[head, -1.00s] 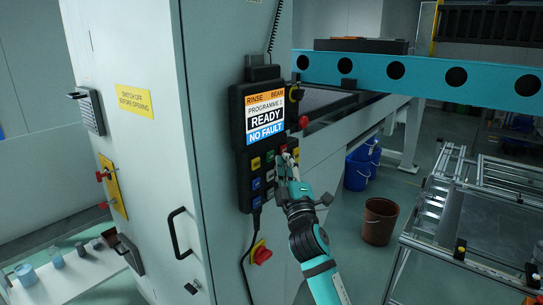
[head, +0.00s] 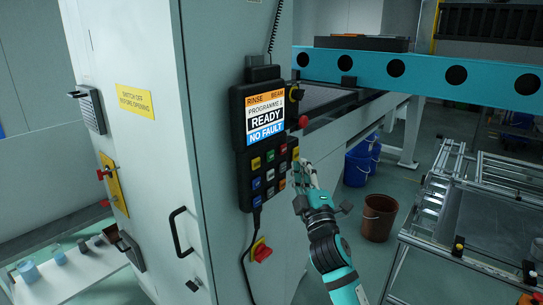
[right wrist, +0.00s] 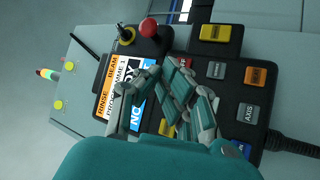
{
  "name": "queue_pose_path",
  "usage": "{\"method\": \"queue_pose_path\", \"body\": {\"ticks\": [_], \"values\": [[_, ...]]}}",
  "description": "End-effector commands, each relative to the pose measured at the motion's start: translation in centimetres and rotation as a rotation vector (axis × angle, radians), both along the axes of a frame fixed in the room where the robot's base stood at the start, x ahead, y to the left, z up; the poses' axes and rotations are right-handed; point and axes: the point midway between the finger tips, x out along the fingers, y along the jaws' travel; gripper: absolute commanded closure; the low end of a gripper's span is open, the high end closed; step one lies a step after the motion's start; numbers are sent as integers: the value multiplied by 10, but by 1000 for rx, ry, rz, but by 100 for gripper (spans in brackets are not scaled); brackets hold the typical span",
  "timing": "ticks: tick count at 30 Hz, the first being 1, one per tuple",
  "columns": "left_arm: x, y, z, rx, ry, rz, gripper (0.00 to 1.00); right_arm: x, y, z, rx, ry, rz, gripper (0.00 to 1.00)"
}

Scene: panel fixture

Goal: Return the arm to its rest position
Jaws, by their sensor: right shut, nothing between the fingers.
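My right arm comes up from the bottom of the head view, with its teal right gripper (head: 306,170) just right of the control pendant's keypad. The gripper is shut and empty. In the right wrist view the closed fingers (right wrist: 178,98) stand in front of the pendant (right wrist: 238,75) and cover part of its screen and keys. In the head view the black pendant (head: 240,165) hangs on the cabinet corner. Its screen (head: 265,117) reads PROGRAMME 1, READY, NO FAULT. My left gripper is not in view.
The grey cabinet (head: 140,50) has a black handle (head: 181,232) and a red rotary switch (head: 261,251). Blue buckets (head: 357,166) and a brown bin (head: 378,217) stand on the floor. A metal frame table (head: 480,220) is at the right. A teal beam (head: 430,75) crosses behind.

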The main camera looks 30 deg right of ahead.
Motion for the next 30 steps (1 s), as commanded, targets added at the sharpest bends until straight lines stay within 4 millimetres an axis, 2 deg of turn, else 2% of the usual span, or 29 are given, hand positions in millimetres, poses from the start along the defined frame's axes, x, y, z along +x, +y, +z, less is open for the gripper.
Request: {"method": "queue_pose_path", "body": {"ticks": [19,22,23,26,29,30], "values": [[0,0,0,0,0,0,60,0,0,0,0,0,0,100],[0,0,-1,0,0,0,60,4,1,-11,12,17,6,100],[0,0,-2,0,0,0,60,6,1,-19,22,31,11,100],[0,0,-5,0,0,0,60,18,3,-63,74,104,36,100],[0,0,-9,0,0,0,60,30,9,-133,160,213,72,100],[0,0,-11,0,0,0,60,33,12,-164,200,262,85,100]]}}
